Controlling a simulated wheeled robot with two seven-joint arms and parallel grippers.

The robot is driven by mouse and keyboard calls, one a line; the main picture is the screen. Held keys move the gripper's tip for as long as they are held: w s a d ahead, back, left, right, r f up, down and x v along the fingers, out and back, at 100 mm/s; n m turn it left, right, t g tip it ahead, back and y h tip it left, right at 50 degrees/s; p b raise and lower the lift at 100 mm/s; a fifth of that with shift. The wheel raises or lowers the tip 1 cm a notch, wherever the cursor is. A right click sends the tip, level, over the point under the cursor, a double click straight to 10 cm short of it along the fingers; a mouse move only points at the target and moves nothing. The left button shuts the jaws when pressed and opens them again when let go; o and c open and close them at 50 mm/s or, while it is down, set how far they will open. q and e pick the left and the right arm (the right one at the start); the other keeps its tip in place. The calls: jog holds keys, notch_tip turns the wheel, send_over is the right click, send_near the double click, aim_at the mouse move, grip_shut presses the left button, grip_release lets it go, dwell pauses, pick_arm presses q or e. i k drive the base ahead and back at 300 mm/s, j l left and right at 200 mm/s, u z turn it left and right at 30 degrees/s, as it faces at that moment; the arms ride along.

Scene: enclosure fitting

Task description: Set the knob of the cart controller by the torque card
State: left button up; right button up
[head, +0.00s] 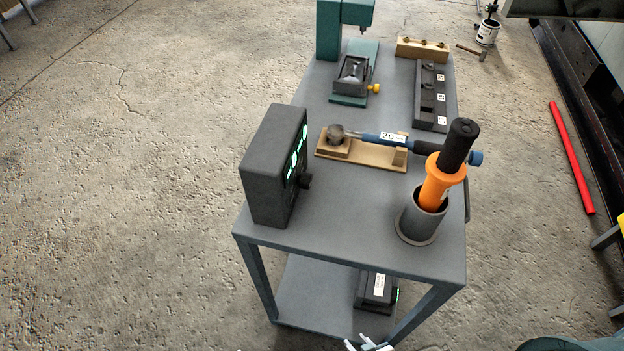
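The cart controller (268,165) is a dark box standing on the near left of the grey cart top. Its front faces right and is seen at a steep angle, with glowing green marks. Its dark knob (305,181) sticks out low on that face; its setting cannot be read. A white card (392,136) reading "20", with smaller unreadable print, is on a blue-handled tool (370,137) in a wooden cradle (365,155). My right gripper (368,344) just enters at the bottom edge, below the cart top and away from the knob; its opening is unclear. My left gripper is out of view.
An orange and black tool (436,185) stands in a grey holder (415,226) at the cart's near right. Behind are a dark tray (431,95), a wooden block (422,48) and a green press (328,35). A dark labelled box (376,290) sits on the lower shelf.

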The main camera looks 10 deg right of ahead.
aim_at(304, 181)
jog(key=z, duration=1.35)
jog(key=k+j+z, duration=0.2)
jog(key=j, duration=0.15)
jog(key=j+z, duration=0.25)
jog(key=j, duration=0.15)
jog(key=k+j+z, duration=0.15)
jog(key=j+z, duration=0.35)
jog(key=k+j+z, duration=0.2)
jog(key=z, duration=0.3)
jog(key=k+j+z, duration=0.25)
jog(key=z, duration=0.25)
jog(key=k+j+z, duration=0.15)
jog(key=z, duration=0.25)
jog(key=k+j+z, duration=0.15)
jog(key=z, duration=0.25)
jog(key=k+j+z, duration=0.1)
jog(key=z, duration=0.3)
jog(key=k+z, duration=0.35)
jog(key=k+j+z, duration=0.15)
jog(key=k+z, duration=0.95)
jog(key=k+u, duration=0.1)
jog(key=k, duration=0.45)
jog(key=k+j, duration=0.15)
jog(key=k, duration=0.4)
jog(key=k+j+u, duration=0.15)
jog(key=k, duration=0.4)
